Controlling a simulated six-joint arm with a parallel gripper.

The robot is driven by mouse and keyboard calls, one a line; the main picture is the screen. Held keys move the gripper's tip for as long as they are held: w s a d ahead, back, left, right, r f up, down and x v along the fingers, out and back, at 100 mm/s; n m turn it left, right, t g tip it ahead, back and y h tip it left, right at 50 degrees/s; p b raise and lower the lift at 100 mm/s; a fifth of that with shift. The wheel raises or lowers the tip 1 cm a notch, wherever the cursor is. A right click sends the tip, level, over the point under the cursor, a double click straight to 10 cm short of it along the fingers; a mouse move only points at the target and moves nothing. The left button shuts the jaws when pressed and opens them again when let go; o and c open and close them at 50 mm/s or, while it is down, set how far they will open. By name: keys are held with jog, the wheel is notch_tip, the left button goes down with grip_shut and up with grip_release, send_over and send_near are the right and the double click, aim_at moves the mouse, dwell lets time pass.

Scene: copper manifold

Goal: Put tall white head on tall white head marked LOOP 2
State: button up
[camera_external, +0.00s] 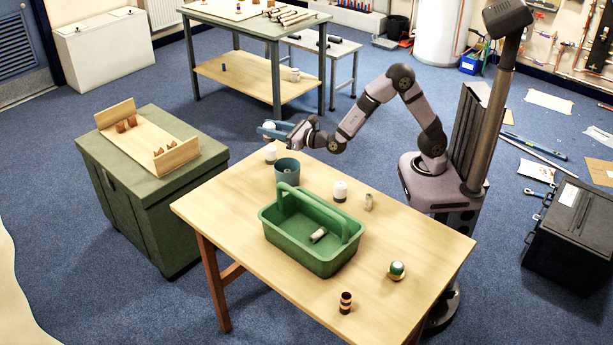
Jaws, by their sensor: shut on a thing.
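My gripper (274,131), with blue jaws, is at the far left corner of the wooden table. It is shut on a white head (269,127) and holds it in the air. A white head (271,154) stands on the table just below the gripper, apart from the held one. Another white head (340,190) with a dark base stands near the middle of the far side. No LOOP 2 marking is readable on either standing head, and I cannot tell which is the taller.
A blue-grey pot (287,178) stands beside the far-left head. A green carrier (310,252) with a raised handle holds a small metal piece. A metal fitting (368,202), a green-white round head (397,270) and a striped cylinder (345,303) stand on the table (240,222). The right part is mostly clear.

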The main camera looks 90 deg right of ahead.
jog(key=shift+f, duration=1.55)
jog(key=shift+f+b, duration=0.15)
jog(key=shift+b, duration=0.15)
jog(key=o, duration=1.1)
jog(key=shift+r+p, duration=0.25)
jog(key=shift+p, duration=0.05)
jog(key=b+v, duration=0.1)
jog(key=v, duration=1.1)
jog(key=shift+f, duration=0.15)
